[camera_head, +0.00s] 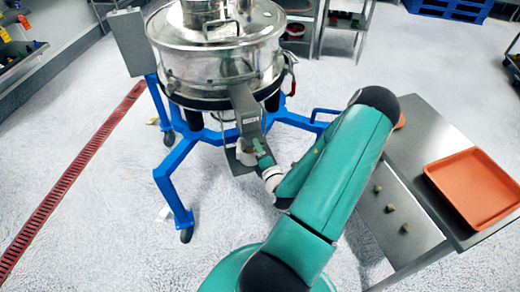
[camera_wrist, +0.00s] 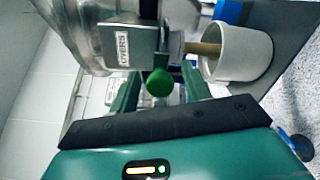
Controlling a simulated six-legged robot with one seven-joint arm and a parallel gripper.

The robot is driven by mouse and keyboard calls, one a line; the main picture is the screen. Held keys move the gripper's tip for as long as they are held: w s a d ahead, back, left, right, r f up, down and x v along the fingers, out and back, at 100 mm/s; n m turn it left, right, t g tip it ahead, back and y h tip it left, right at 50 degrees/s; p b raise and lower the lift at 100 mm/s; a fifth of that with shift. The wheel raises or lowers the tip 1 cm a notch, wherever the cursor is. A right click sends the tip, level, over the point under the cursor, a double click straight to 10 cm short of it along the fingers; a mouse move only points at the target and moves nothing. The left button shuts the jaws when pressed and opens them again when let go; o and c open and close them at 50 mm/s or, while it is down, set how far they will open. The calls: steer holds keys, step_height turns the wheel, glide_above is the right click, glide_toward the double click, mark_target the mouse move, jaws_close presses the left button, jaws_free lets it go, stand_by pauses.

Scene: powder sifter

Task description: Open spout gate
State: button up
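The steel sifter (camera_head: 218,65) stands on a blue frame, with a grey spout (camera_head: 246,112) sloping down from its front. In the wrist view the spout end (camera_wrist: 145,50) carries an "OVERS" label, with a round green knob (camera_wrist: 160,82) by its edge. My gripper (camera_wrist: 160,92) has its two green fingers apart, one on each side of the knob, with gaps visible. A pale cup (camera_wrist: 245,50) sits by the spout outlet. A tan column (camera_wrist: 203,48) runs from the outlet into it; I cannot tell whether it is flowing powder. In the head view my gripper (camera_head: 262,155) is beside the spout's lower end.
The sifter's blue legs (camera_head: 170,170) spread around the spout. A steel table (camera_head: 425,140) with an orange tray (camera_head: 476,186) is at the right. A red floor grate (camera_head: 70,170) runs along the left. A grey box (camera_head: 130,40) stands left of the sifter. Open floor lies between.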

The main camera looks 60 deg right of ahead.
steer(key=v, duration=1.3)
steer(key=shift+s+a, duration=0.2)
steer(key=shift+s, duration=0.15)
